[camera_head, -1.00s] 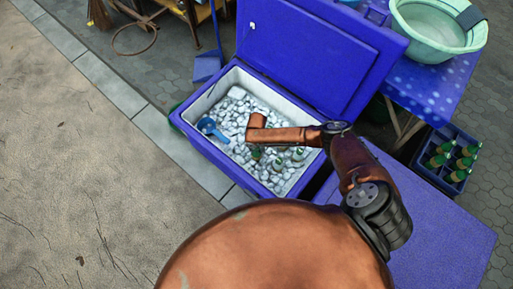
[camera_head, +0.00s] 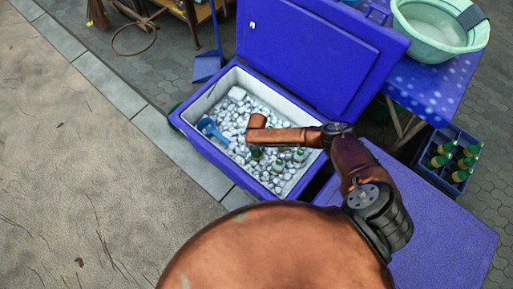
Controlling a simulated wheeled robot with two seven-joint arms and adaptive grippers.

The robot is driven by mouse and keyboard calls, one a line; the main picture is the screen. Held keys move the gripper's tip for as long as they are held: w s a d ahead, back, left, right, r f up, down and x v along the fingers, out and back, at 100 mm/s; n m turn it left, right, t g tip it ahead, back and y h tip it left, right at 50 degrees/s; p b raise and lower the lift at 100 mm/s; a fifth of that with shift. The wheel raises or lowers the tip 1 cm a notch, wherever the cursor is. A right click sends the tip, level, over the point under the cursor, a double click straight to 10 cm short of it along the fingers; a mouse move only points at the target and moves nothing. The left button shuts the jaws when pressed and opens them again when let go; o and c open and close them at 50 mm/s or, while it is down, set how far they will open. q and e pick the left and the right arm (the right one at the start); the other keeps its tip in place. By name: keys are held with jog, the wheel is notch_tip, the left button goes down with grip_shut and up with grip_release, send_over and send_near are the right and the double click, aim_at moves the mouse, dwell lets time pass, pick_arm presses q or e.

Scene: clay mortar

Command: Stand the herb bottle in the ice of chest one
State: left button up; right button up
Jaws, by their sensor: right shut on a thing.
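The blue chest (camera_head: 195,135) stands open and is filled with white ice (camera_head: 235,112). My right arm reaches in over the ice from the right. My right gripper (camera_head: 256,146) points down, largely hidden under my wrist, and is shut on the herb bottle (camera_head: 256,154). Only a small dark green part of that bottle shows below the wrist, low at the ice. I cannot tell how deep it sits or whether it is fully upright. Other green bottles (camera_head: 278,165) stand in the ice just to the right. My left gripper is not in view.
A blue scoop (camera_head: 211,130) lies in the ice at the left. The raised lid (camera_head: 315,60) is behind the chest. A crate of bottles (camera_head: 448,160) and a table with a green basin (camera_head: 440,40) are at the right. Another blue lid (camera_head: 440,225) is nearby.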

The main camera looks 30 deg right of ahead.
jog(key=shift+f, duration=0.2)
jog(key=o, duration=1.2)
jog(key=shift+o, duration=0.2)
jog(key=o, duration=0.5)
jog(key=shift+c, duration=0.2)
